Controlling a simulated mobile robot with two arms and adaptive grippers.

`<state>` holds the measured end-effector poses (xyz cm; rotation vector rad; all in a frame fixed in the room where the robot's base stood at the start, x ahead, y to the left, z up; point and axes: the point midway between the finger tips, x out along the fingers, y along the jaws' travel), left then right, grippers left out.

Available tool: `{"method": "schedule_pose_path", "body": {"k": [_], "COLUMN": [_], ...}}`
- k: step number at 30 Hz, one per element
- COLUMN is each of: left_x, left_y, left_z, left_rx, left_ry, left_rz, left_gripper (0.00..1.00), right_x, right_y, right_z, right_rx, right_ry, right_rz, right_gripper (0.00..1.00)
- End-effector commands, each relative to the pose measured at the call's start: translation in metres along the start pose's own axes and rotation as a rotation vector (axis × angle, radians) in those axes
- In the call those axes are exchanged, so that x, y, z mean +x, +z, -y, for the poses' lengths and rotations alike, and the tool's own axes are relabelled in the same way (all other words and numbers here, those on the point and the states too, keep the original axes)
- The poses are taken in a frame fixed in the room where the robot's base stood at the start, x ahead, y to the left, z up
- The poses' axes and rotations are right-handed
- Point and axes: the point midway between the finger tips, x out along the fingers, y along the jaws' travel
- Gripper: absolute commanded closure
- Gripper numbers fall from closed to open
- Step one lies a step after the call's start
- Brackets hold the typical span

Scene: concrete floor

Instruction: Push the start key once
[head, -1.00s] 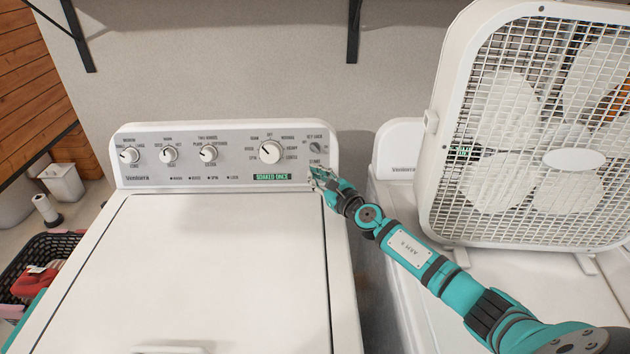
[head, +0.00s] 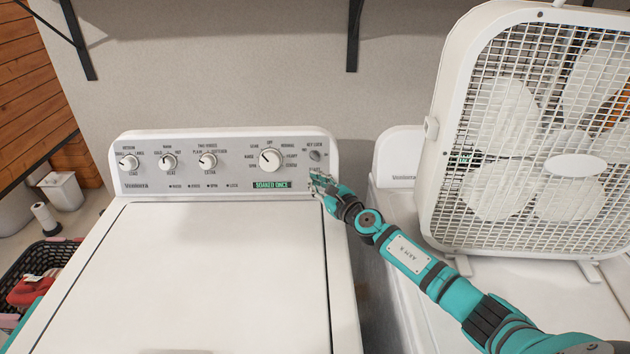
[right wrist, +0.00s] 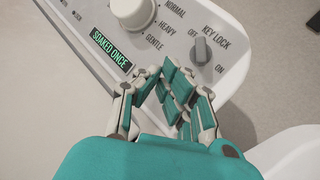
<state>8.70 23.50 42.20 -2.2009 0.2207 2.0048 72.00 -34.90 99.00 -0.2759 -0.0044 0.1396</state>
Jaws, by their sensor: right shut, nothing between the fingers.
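The white washer's control panel (head: 130,170) runs along the back of its lid, with several dials and a green "SOAKED ONCE" display (head: 272,184). The key lock knob (head: 315,156) is at the panel's right end; in the right wrist view the knob (right wrist: 201,50) points between OFF and ON. My right gripper (head: 317,179) is shut and empty, its fingertips at the panel's lower right, just below the knob. In the right wrist view the fingertips (right wrist: 162,75) cover that part of the panel. I cannot make out the start key, or whether they touch it. My left gripper is not in view.
The large cycle dial (head: 270,159) is left of my right gripper. A white box fan (head: 450,190) stands on the neighbouring machine (head: 400,215), right of my arm. The washer lid (head: 210,270) is closed and clear. A dark basket (head: 30,275) is at the left.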

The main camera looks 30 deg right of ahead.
Motion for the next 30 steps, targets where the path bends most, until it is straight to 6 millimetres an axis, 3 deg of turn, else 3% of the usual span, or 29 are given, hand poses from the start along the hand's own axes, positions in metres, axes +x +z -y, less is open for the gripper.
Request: {"method": "schedule_pose_path", "body": {"k": [30], "left_x": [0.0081], "left_y": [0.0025], "left_z": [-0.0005], "left_rx": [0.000], "left_ry": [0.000], "left_rz": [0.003], "left_gripper": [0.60], "right_x": [0.0067], "right_y": [-0.0034], "right_z": [0.0037], "right_rx": [0.000], "right_ry": [0.001], "right_rz": [0.000], "right_gripper": [1.00]}}
